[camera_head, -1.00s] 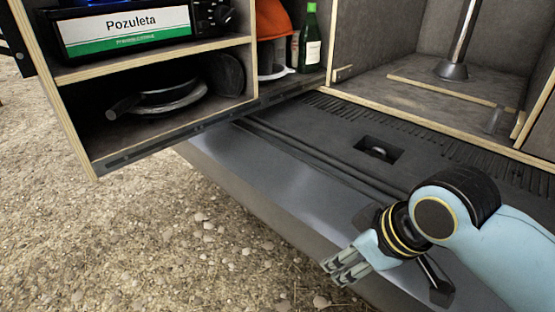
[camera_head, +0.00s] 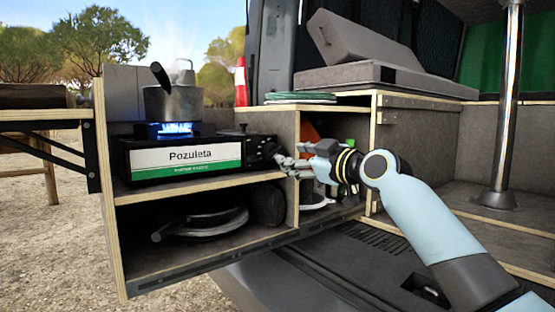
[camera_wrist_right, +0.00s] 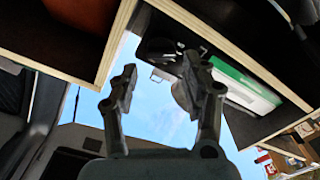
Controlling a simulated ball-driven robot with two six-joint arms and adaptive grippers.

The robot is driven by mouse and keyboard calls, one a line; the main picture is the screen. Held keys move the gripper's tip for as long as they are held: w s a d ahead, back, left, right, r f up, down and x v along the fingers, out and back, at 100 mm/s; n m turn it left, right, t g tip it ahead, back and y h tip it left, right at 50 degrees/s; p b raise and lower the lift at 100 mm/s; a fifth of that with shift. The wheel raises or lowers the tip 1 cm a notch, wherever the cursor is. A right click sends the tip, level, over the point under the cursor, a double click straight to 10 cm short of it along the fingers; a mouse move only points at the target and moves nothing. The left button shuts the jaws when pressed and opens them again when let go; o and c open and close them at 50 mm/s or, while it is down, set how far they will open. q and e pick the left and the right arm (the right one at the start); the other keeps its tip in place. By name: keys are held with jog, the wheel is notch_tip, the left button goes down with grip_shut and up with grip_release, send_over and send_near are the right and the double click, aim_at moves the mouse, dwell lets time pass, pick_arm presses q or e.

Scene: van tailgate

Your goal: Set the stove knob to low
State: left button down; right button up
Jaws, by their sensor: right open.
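The black camping stove (camera_head: 150,172) with a white and green "Pozuleta" label sits on the upper shelf of the cabinet. Its dark knob (camera_head: 266,150) is at the right end of its front. A blue flame (camera_head: 174,129) burns under a metal pot (camera_head: 172,104). My right gripper (camera_head: 281,164) is open, with its fingertips just right of the knob in the head view; whether they touch it I cannot tell. In the right wrist view the open fingers (camera_wrist_right: 155,88) have nothing between them, and the stove's dark knob end (camera_wrist_right: 157,50) lies beyond them. My left gripper is not in view.
The shelf divider (camera_head: 293,150) stands close to my right gripper. A pan (camera_head: 212,222) lies on the shelf below. An orange item (camera_head: 309,131) is in the compartment behind my gripper. A metal post (camera_head: 506,110) stands at right. The air before the stove is clear.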

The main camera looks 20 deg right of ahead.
aim_at(274, 152)
jog(key=b+x, duration=0.1)
jog(key=x, duration=0.5)
jog(key=shift+w+a+f+b, duration=0.1)
jog(key=shift+w+a+b, duration=0.05)
jog(key=shift+w+b, duration=0.25)
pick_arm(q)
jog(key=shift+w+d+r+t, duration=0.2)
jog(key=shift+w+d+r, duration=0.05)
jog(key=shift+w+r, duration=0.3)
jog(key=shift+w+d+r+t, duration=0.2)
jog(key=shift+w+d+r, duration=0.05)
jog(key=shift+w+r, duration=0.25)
pick_arm(e)
jog(key=shift+c, duration=0.3)
jog(key=c, duration=0.8)
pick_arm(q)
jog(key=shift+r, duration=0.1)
pick_arm(e)
jog(key=shift+o, duration=0.2)
